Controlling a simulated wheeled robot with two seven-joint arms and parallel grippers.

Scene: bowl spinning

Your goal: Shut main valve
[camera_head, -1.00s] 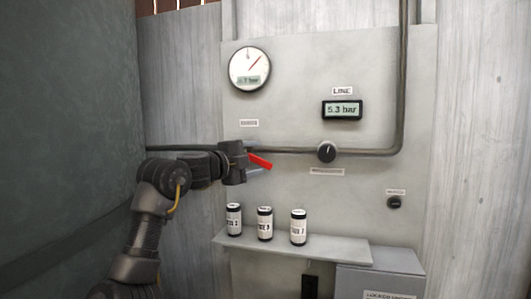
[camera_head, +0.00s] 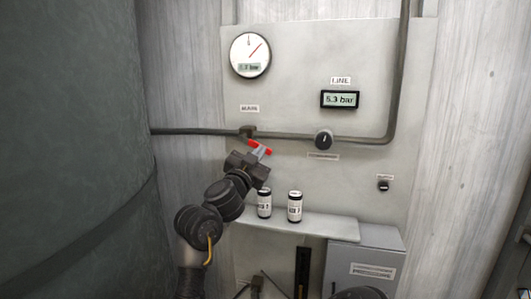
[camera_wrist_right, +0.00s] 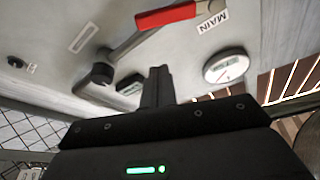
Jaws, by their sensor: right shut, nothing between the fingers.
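The main valve's red lever (camera_head: 260,147) slants down to the right from the pipe, just below the MAIN label (camera_head: 249,108). The lever also shows at the top of the right wrist view (camera_wrist_right: 166,16). My right gripper (camera_head: 258,157) is just below the lever in the head view, angled up toward it. Its fingers (camera_wrist_right: 158,86) are shut and empty. In the right wrist view they are apart from the lever in the picture; whether they touch it I cannot tell. My left gripper is not in view.
A round gauge (camera_head: 250,55) and a LINE display (camera_head: 341,99) reading 5.3 bar are on the panel. A black knob (camera_head: 324,139) sits on the pipe to the right. Two canisters (camera_head: 264,204) (camera_head: 295,207) show on the shelf (camera_head: 330,228). A grey box (camera_head: 365,262) is below.

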